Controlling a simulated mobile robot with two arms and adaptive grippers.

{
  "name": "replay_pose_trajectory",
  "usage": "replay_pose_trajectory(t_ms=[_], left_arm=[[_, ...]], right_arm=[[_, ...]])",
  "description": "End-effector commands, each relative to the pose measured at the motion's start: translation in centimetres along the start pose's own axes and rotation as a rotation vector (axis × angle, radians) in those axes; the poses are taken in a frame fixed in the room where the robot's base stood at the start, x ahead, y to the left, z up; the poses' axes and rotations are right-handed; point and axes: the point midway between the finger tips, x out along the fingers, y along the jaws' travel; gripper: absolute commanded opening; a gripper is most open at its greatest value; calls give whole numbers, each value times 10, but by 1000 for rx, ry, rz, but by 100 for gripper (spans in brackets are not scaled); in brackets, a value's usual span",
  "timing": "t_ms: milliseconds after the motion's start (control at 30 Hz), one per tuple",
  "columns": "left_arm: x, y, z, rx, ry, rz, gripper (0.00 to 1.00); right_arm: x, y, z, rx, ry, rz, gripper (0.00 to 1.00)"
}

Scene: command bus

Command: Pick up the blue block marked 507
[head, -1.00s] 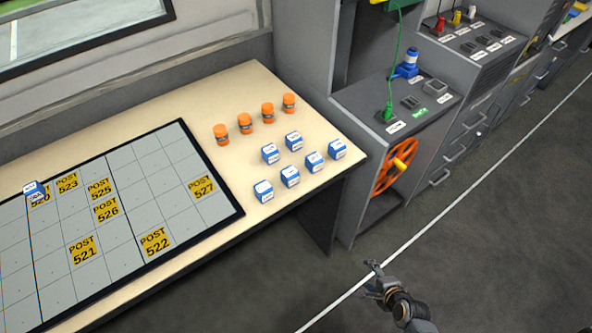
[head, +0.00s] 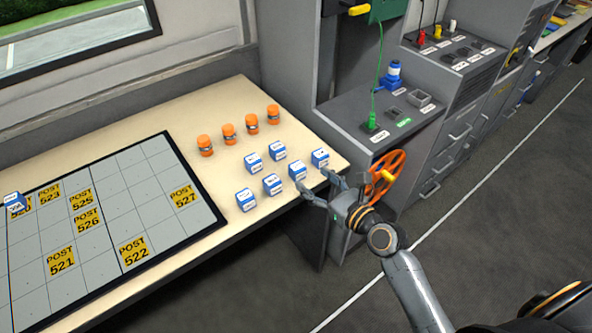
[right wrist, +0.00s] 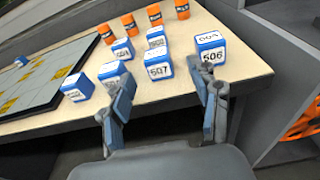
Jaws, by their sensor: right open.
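The blue block marked 507 (right wrist: 158,64) has a white top and a white front label, and it stands upright near the front edge of the table. In the head view this block (head: 298,170) is in the front row, second from the right. My right gripper (head: 314,184) is open and empty at the table's front edge, just in front of the block and apart from it. In the right wrist view the block shows between the two spread fingers (right wrist: 165,100), beyond their tips. My left gripper is not in view.
A similar block (right wrist: 210,50), its label seemingly 506, stands close to the right finger. Several other blue blocks (head: 272,184) and orange jars (head: 228,134) stand behind and left. A board with yellow POST squares (head: 128,200) lies left. A grey console with an orange wheel (head: 385,178) stands right.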

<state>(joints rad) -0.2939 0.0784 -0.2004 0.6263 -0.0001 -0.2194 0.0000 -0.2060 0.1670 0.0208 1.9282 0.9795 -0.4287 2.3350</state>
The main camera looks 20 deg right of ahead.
Motion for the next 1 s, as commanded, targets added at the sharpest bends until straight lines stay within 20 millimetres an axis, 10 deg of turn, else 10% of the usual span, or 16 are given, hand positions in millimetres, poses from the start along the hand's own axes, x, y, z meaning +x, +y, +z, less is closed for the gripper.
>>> replay_pose_trajectory(t_ms=[867, 1000], left_arm=[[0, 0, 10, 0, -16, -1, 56], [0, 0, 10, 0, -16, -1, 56]], right_arm=[[73, 4, -2, -3, 2, -1, 62], [73, 4, -2, -3, 2, -1, 38]])
